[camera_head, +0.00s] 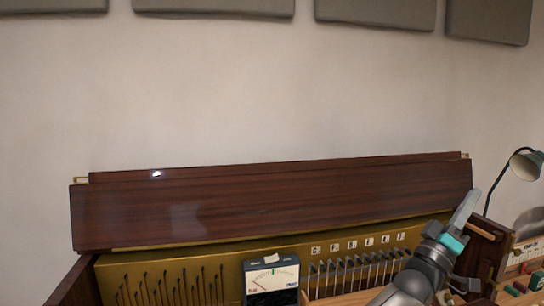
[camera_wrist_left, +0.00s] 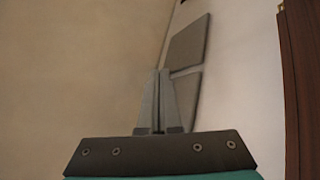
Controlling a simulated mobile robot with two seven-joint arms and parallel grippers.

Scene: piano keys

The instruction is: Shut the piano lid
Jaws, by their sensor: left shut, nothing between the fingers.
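The piano lid (camera_head: 270,205) is a long, glossy dark reddish-brown board. It stands raised and leaning back along the rear of the open piano. My left gripper (camera_head: 471,202) is at the lid's right end in the head view, pointing up, shut and empty. Whether it touches the lid I cannot tell. In the left wrist view the shut fingers (camera_wrist_left: 158,80) point at the wall, and a dark brown wooden edge, likely the lid (camera_wrist_left: 305,80), stands at the right, apart from them. My right gripper is not in view.
Inside the open piano are a gold panel (camera_head: 225,252), several hammers and a meter (camera_head: 271,280) with a dial. A desk lamp (camera_head: 524,165) stands at the right, near my left gripper. Grey panels (camera_head: 213,6) hang on the wall above. The space above the lid is clear.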

